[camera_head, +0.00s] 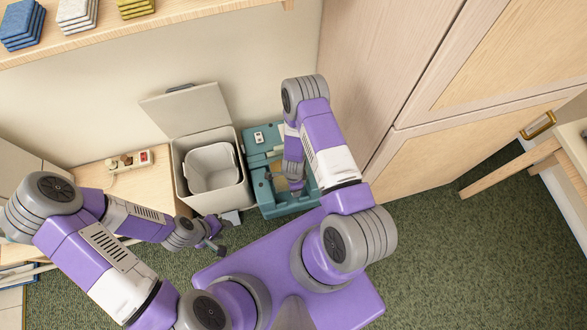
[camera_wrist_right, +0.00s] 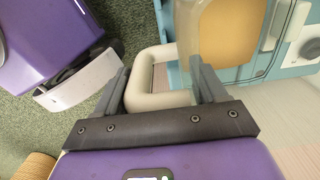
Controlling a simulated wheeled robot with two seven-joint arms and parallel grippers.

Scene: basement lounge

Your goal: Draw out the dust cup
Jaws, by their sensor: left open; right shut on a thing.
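The dust cup (camera_wrist_right: 225,35) is a clear container with tan contents and a cream loop handle (camera_wrist_right: 152,101). It sits at the teal machine (camera_head: 262,193), whose light-blue body also shows in the right wrist view (camera_wrist_right: 290,68). My right gripper (camera_wrist_right: 162,86) is shut on the handle, one finger on each side of it. In the head view my right arm covers most of the cup and the right fingertips. My left gripper (camera_head: 219,240) is open and empty, low in front of the grey bin. I cannot tell how far the cup is out of the machine.
A grey bin (camera_head: 180,165) with its lid up and an inner bucket (camera_head: 212,167) stands left of the machine. A low wooden table (camera_head: 150,185) with a power strip (camera_head: 130,160) is farther left. A wooden cabinet (camera_head: 400,80) closes the right. Green carpet (camera_head: 450,250) is free at lower right.

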